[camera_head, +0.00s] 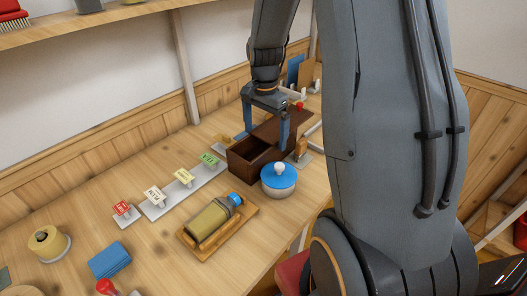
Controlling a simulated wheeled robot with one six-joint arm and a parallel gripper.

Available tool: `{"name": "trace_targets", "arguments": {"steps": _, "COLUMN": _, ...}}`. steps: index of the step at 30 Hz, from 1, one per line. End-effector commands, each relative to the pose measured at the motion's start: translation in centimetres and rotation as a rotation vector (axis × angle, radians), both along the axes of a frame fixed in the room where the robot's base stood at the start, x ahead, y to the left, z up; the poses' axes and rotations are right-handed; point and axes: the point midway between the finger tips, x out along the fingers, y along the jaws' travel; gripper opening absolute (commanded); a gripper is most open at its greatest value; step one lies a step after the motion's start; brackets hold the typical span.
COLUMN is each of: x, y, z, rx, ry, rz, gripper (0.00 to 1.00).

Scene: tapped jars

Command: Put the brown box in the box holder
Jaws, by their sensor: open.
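A dark brown open-topped box (246,168) stands on the wooden table, right of centre, with an empty-looking compartment facing me. A dark brown flat part (294,124) shows behind it; I cannot tell whether it is a lid or a separate piece. My gripper (266,136) points down over the box, its blue fingers apart, one at the far left side and one over the right part. I cannot clearly make out a box holder; some things behind are partly hidden by my arm.
A blue-lidded pot (278,182) stands close in front of the box. A bottle (211,220) lies on a wooden tray (190,242). Several small label signs (154,196) line the table's middle. A spool (48,244) and a blue folded item (110,260) are at left.

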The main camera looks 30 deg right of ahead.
Motion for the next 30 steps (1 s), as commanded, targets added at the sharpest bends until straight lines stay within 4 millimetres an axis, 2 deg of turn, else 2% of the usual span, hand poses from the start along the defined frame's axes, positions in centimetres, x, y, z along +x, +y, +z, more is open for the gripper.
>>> {"name": "trace_targets", "arguments": {"steps": 10, "x": -0.6, "y": 0.9, "z": -4.2, "rx": 0.001, "ry": 0.004, "rz": 0.003, "gripper": 1.00}}
{"name": "trace_targets", "arguments": {"steps": 15, "x": -0.5, "y": 0.9, "z": -5.0, "rx": 0.000, "ry": 0.000, "rz": 0.004, "gripper": 1.00}}
{"name": "trace_targets", "arguments": {"steps": 21, "x": -0.5, "y": 0.8, "z": -5.0, "rx": 0.000, "ry": 0.000, "rz": 0.004, "gripper": 0.98}}
{"name": "trace_targets", "arguments": {"steps": 30, "x": -0.5, "y": 0.8, "z": -5.0, "rx": 0.000, "ry": 0.000, "rz": 0.004, "gripper": 0.48}}
